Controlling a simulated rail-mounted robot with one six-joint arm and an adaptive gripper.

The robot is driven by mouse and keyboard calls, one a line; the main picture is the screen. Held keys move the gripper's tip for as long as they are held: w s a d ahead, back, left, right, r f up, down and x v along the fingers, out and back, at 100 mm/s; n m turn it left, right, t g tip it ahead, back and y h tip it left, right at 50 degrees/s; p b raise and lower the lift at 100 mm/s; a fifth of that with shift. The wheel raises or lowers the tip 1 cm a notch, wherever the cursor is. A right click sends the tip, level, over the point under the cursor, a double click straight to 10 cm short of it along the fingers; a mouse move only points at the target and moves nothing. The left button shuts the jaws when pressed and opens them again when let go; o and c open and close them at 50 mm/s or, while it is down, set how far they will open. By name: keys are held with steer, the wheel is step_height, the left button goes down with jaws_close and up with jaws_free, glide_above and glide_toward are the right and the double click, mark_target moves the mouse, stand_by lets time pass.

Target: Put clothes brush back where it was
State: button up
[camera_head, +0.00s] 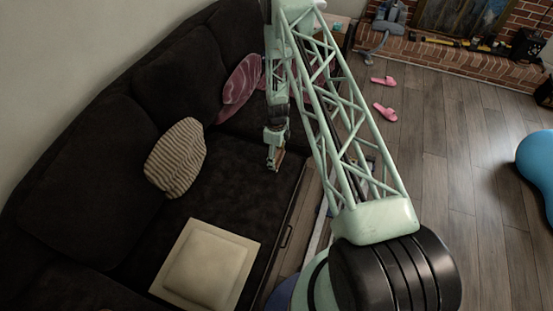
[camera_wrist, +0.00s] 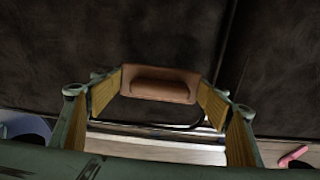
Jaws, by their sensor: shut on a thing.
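The clothes brush (camera_wrist: 160,85) is a small reddish-brown block with a darker rounded raised part. In the wrist view it spans the gap between the yellow-lined fingertips of my gripper (camera_wrist: 161,92), which is shut on it. In the head view my gripper (camera_head: 273,163) points down over the dark sofa (camera_head: 225,175), near its front edge. The brush is too small there to make out clearly. I cannot tell from these views whether the brush touches the sofa cushion.
A striped pillow (camera_head: 176,158), a cream square cushion (camera_head: 207,265) and a pinkish-red patterned cloth (camera_head: 242,80) lie on the sofa. Pink slippers (camera_head: 384,112) lie on the wooden floor (camera_head: 430,180). The sofa seat around my gripper is mostly clear.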

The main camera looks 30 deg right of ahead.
mark_target(277, 154)
steer(key=shift+f, duration=0.7)
steer(key=shift+f, duration=0.15)
steer(key=o, duration=0.8)
steer(key=shift+r, duration=0.2)
steer(key=shift+r+p, duration=0.35)
steer(key=shift+r, duration=5.6)
steer(key=shift+r, duration=0.1)
